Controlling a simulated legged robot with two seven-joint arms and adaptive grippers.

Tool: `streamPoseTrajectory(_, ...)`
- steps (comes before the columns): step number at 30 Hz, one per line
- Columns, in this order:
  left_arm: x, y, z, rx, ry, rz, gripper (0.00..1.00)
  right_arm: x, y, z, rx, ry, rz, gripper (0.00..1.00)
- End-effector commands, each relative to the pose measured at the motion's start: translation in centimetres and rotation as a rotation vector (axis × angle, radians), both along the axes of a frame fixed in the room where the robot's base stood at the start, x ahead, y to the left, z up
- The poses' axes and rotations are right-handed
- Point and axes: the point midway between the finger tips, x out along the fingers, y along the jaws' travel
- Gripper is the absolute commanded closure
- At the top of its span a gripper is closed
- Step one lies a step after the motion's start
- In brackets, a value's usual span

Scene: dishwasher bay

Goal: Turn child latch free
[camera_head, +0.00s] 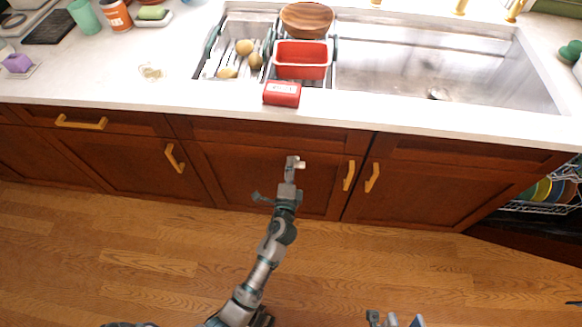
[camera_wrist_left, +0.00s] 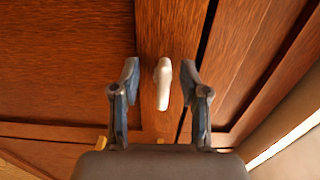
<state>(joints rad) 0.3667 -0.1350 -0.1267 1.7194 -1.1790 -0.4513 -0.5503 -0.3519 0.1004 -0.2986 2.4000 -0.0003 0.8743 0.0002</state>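The child latch is a small white piece on the brown cabinet front in the left wrist view (camera_wrist_left: 162,84). It stands roughly upright there, leaning slightly. In the head view a bit of it shows as a pale spot (camera_head: 301,165) beside my gripper. My left gripper (camera_head: 293,164) reaches the cabinet front below the counter. In the left wrist view the fingers of my left gripper (camera_wrist_left: 159,73) are apart, one on each side of the latch, with a visible gap on both sides. Only part of my right gripper (camera_head: 394,319) shows at the bottom edge of the head view; its opening is unclear.
Two gold handles (camera_head: 348,175) (camera_head: 372,178) flank the door seam right of my left gripper. The counter edge (camera_head: 225,116) overhangs above. An open dishwasher rack (camera_head: 540,207) with plates is at right. The wooden floor is clear.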

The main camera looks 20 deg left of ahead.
Motion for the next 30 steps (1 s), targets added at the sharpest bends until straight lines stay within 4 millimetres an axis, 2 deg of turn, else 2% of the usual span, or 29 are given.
streamPoseTrajectory(5, -0.3, -0.1, 0.1, 0.000, -0.001, -0.001, 0.55, -0.2, -0.1, 0.2, 0.001, -0.005, -0.001, 0.60)
streamPoseTrajectory(8, -1.5, -0.5, 0.0, 0.000, 0.000, -0.002, 0.55, -0.2, -0.1, 0.2, 0.001, -0.005, -0.001, 0.60)
streamPoseTrajectory(15, -6.5, -1.9, -0.1, -0.003, 0.002, -0.001, 0.55, -0.2, 0.0, 0.2, 0.001, -0.004, -0.001, 0.60)
streamPoseTrajectory(21, -10.0, -2.9, -0.2, -0.001, 0.003, 0.000, 0.55, -0.2, 0.0, 0.1, 0.000, -0.003, -0.001, 0.60)
streamPoseTrajectory(25, -11.1, -3.2, -0.1, -0.001, 0.002, 0.001, 0.55, -0.2, 0.0, 0.1, 0.000, -0.003, -0.001, 0.60)
streamPoseTrajectory(30, -11.5, -3.3, -0.1, 0.000, 0.001, 0.000, 0.55, -0.2, 0.0, 0.1, 0.000, -0.003, -0.001, 0.60)
